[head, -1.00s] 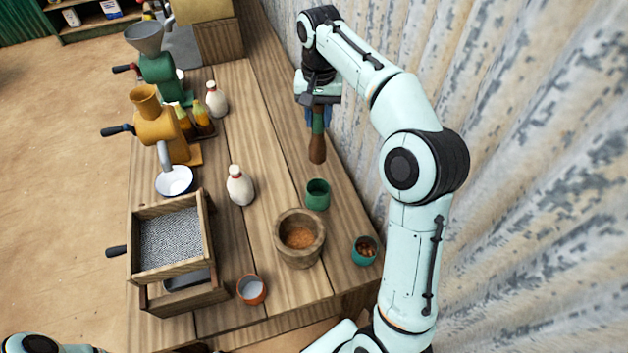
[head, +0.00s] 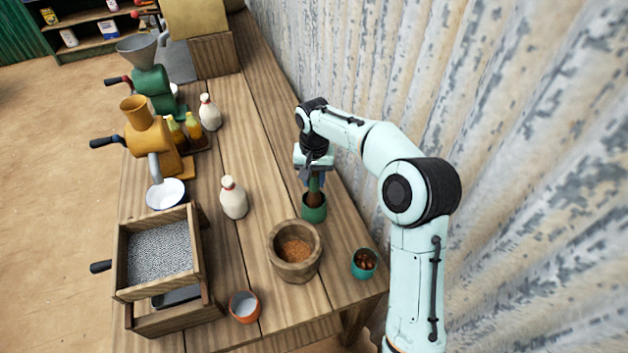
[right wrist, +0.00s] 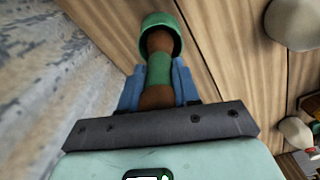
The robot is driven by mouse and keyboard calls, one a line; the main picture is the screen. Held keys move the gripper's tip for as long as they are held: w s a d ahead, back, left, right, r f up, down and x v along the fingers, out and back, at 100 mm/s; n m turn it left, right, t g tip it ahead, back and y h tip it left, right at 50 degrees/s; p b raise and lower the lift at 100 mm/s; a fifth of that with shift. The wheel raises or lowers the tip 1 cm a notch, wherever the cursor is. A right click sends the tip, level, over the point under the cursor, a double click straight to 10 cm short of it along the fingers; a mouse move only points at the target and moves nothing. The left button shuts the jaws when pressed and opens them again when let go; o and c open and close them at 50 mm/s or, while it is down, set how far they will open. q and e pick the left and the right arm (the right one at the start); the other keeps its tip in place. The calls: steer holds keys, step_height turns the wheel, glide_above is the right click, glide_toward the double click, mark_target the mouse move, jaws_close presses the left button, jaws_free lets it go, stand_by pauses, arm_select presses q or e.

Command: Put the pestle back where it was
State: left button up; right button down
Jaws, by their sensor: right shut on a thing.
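The pestle (head: 314,197) is brown wood with a green band. My right gripper (head: 314,180) is shut on it and holds it upright, head down, over the green cup (head: 314,213). The pestle's lower end is at the cup's mouth and seems to be inside it; how deep I cannot tell. In the right wrist view the blue fingers clasp the pestle (right wrist: 158,70) on both sides, and its far end is within the rim of the green cup (right wrist: 160,22). The wooden mortar (head: 294,268) holds orange-brown grains and stands nearer. My left gripper is not in view.
A teal cup (head: 364,264) with brown pieces stands near the right edge. A white bottle (head: 233,198), an orange cup (head: 245,307), a wooden sieve box (head: 160,285) and mills (head: 155,140) stand to the left. A corrugated wall (head: 480,90) rises close on the right.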

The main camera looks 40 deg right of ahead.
steer(key=shift+f, duration=0.35)
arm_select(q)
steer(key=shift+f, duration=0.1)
arm_select(e)
steer(key=shift+f, duration=0.1)
steer(key=c, duration=0.8)
jaws_free()
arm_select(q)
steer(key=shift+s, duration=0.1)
arm_select(e)
step_height(320, 180, up, 12)
steer(key=shift+w+f+p, duration=0.1)
steer(key=shift+f+p, duration=0.05)
steer(key=shift+p, duration=0.9)
steer(key=shift+r, duration=0.3)
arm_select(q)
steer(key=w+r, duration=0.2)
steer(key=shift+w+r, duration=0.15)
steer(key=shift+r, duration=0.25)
